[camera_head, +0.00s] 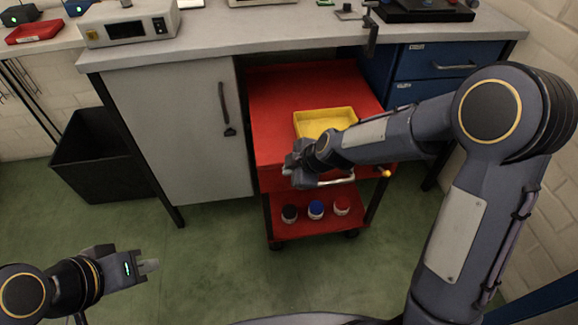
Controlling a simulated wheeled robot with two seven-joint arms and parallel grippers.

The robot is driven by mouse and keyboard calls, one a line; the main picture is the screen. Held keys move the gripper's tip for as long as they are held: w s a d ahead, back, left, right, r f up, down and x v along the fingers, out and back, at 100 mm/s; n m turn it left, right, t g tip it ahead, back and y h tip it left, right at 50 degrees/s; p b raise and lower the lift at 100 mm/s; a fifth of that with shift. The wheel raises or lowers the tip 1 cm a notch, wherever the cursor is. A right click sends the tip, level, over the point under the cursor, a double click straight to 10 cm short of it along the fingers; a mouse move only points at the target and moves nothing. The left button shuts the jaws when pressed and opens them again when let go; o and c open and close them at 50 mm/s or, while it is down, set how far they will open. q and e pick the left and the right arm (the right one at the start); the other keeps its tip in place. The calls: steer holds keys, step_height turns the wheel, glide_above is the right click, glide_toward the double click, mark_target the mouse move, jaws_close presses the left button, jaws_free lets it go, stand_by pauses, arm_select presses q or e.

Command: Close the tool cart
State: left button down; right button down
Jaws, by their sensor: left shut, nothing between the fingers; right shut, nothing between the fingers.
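The red tool cart (275,100) stands under the workbench, between the grey cabinet and the blue drawers. A yellow tray (325,120) sits on its top, and several small jars (316,209) stand on its lower shelf. A pale handle (338,182) runs along the cart's front. My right gripper (290,172) is shut at the cart's front, close to the left end of the handle; I cannot tell whether it touches. My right arm hides part of the cart's right side and front. My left gripper (150,266) is shut and empty, low over the floor at the left.
The workbench (290,35) spans the back, with devices on it. The grey cabinet (180,135) is left of the cart, and the blue drawers (435,62) are right. A black bin (100,165) stands at the left. The green floor (215,250) before the cart is clear.

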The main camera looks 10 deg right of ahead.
steer(key=shift+w, duration=0.75)
